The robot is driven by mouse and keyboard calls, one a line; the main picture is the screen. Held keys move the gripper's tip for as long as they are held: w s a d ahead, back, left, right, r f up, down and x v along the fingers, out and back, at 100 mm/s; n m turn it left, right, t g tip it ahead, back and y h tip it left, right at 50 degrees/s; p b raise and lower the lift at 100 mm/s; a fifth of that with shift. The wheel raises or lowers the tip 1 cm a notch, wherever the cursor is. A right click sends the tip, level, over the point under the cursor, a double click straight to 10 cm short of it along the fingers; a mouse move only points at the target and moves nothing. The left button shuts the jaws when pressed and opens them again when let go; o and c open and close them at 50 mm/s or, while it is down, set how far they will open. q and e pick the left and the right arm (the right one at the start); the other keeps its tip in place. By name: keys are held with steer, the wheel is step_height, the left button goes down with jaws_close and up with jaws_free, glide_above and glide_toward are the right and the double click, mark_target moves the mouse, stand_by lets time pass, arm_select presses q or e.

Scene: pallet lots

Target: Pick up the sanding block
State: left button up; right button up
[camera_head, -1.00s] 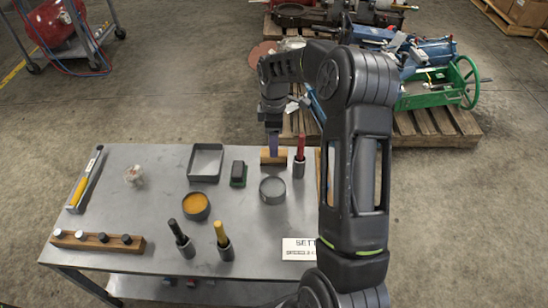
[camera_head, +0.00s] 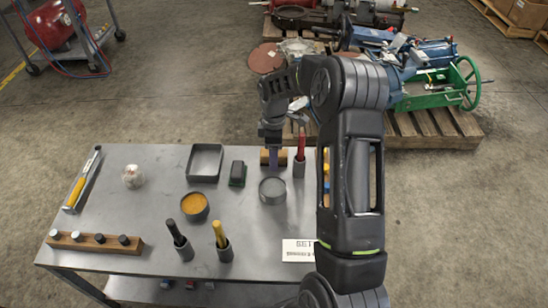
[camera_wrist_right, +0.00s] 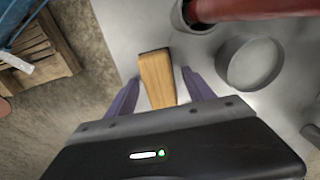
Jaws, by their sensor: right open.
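A tan wooden block, which looks like the sanding block (camera_head: 264,157), lies near the far edge of the metal table (camera_head: 130,215). In the right wrist view the sanding block (camera_wrist_right: 157,75) lies between the two purple fingers of my right gripper (camera_wrist_right: 160,80), with a gap on each side. In the head view my right gripper (camera_head: 273,160) reaches down at the block and hides its middle. The gripper is open and holds nothing. My left gripper is not in view.
A cup with a red-handled tool (camera_head: 299,165) stands close to the right of the block. A grey round dish (camera_head: 272,190) lies just in front. A dark green block (camera_head: 237,173) and a square tray (camera_head: 205,162) are to the left.

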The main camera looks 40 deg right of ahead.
steer(key=shift+c, duration=0.5)
jaws_close()
stand_by(0.4)
step_height(320, 180, up, 10)
steer(key=shift+r+p, duration=0.1)
steer(key=shift+p, duration=1.05)
